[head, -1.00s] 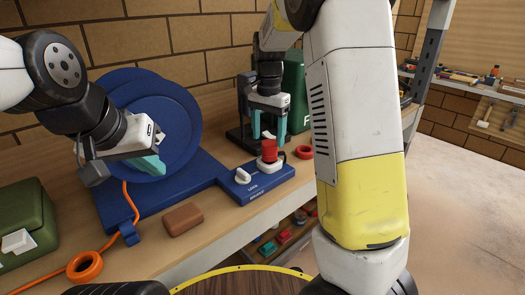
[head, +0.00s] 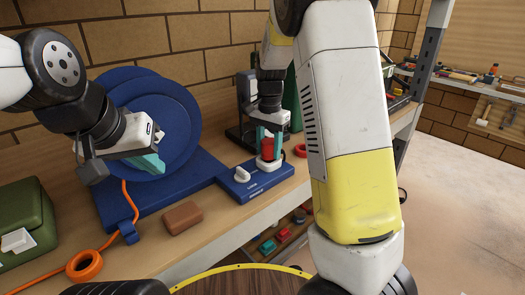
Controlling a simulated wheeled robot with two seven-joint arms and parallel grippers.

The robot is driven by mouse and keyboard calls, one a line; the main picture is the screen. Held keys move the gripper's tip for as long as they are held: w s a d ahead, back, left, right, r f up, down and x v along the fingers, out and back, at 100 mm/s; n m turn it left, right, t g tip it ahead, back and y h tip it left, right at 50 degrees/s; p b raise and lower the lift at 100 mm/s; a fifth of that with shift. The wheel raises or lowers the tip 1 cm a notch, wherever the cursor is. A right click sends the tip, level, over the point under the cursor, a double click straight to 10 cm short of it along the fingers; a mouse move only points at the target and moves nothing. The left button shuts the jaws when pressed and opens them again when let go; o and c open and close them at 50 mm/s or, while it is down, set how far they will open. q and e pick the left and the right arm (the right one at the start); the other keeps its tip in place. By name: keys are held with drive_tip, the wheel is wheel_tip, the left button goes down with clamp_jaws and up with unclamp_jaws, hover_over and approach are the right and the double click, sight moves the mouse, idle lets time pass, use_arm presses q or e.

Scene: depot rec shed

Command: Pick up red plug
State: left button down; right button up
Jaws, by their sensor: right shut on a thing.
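The red plug (head: 268,148) stands upright in the white round socket (head: 268,163) at the right end of the blue base (head: 262,185). My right gripper (head: 269,145) points down over the plug, with its teal fingers on either side, shut on it. My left gripper (head: 155,163) hangs in front of the large blue disc (head: 180,115) at the left. Its teal fingertips show from the side, so whether it is open or shut is unclear.
A white knob (head: 242,174) sits on the base left of the plug. A brown block (head: 182,217), an orange cable coil (head: 85,266) and a green case (head: 27,222) occupy the bench's left side.

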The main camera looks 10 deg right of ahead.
sight(268, 143)
drive_tip(key=shift+r, duration=0.1)
drive_tip(key=shift+r, duration=0.55)
drive_tip(key=shift+s+a+r, duration=0.15)
drive_tip(key=shift+s+r, duration=0.1)
drive_tip(key=shift+r, duration=0.4)
drive_tip(key=shift+s+a+r, duration=0.1)
drive_tip(key=shift+s+r, duration=0.15)
drive_tip(key=shift+r, duration=0.35)
drive_tip(key=s+a, duration=0.3)
drive_tip(key=s, duration=0.4)
drive_tip(key=s+a+r, duration=0.1)
drive_tip(key=s+a, duration=0.2)
drive_tip(key=s, duration=0.3)
drive_tip(key=shift+s, duration=0.35)
drive_tip(key=shift+w+r, duration=0.1)
drive_tip(key=shift+r, duration=0.05)
